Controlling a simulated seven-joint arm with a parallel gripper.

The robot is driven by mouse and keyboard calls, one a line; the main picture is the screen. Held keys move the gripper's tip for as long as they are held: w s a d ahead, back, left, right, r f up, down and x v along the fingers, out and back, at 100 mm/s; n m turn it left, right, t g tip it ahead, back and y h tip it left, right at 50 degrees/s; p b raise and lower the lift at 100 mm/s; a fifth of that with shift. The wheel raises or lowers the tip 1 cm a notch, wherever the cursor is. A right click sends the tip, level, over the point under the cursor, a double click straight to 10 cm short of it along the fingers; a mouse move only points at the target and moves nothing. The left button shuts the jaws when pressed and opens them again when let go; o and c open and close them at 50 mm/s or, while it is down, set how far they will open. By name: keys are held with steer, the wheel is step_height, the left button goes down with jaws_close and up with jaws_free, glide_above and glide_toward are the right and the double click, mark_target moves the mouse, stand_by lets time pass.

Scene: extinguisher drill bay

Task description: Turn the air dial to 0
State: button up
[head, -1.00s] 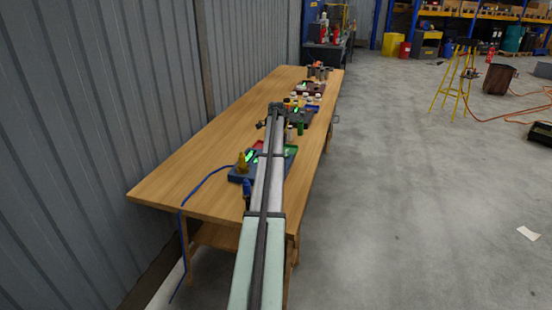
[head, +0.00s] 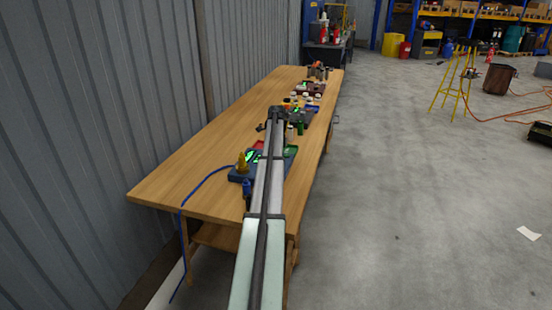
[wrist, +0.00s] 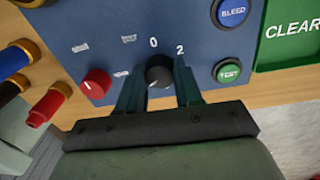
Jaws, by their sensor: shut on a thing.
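In the wrist view a black round dial (wrist: 159,72) sits on a blue panel (wrist: 112,22), with a printed "0" above it and a "2" to its upper right. A small light mark shows low on the dial's face; I cannot tell for sure which number it lines up with. My gripper (wrist: 160,84) has one dark finger on each side of the dial and is shut on it. In the head view my arm covers the gripper and the dial.
A red knob (wrist: 97,82) is left of the dial. A green TEST button (wrist: 228,71) and a blue BLEED button (wrist: 232,12) are to the right, beside a green CLEAR tray (wrist: 290,30). The wooden table (head: 185,165) runs along a corrugated wall.

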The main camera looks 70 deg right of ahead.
steer(key=shift+c, duration=1)
